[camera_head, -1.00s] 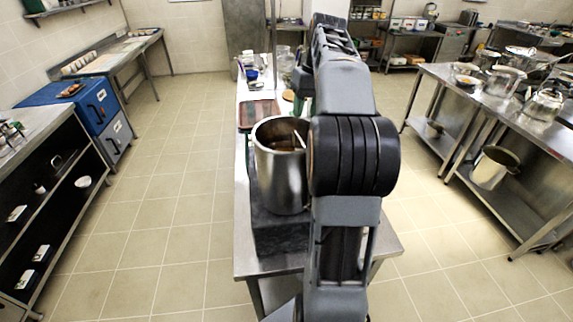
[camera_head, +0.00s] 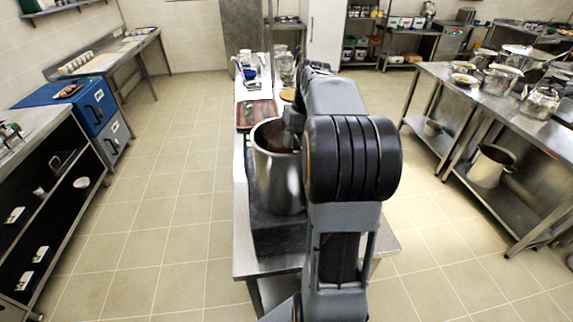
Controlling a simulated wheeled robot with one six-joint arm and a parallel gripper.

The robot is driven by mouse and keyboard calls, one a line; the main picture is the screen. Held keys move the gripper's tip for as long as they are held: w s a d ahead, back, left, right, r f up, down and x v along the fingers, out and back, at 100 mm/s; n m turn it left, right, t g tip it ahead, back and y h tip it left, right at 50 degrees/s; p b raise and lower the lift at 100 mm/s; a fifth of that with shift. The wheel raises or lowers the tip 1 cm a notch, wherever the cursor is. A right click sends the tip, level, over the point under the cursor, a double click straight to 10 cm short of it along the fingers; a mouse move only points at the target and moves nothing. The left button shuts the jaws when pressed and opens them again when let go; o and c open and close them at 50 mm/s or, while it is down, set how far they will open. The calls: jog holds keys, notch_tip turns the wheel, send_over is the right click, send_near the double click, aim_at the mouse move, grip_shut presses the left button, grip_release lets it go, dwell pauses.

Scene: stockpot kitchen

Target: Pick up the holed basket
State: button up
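A tall steel stockpot (camera_head: 279,181) stands upright on a dark block (camera_head: 278,232) at the near end of the central steel table. Its inside looks brown and shadowed. I cannot make out the holed basket clearly; whether it is inside the pot is hidden. My arm reaches forward over the table and covers the pot's right side. Part of my gripper (camera_head: 292,124) shows at the pot's far right rim, low over the opening. Its fingertips are hidden by the pot and my arm, so whether it is open or holds anything does not show.
Behind the pot lie a reddish-brown board (camera_head: 256,114) and several small items. A blue cabinet (camera_head: 70,97) and dark shelves stand left. A steel table (camera_head: 470,100) with pots and a kettle (camera_head: 539,101) stands right. The tiled floor between is clear.

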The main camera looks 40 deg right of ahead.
jog(key=shift+c, duration=0.2)
grip_shut()
jog(key=shift+r, duration=0.1)
dwell(0.5)
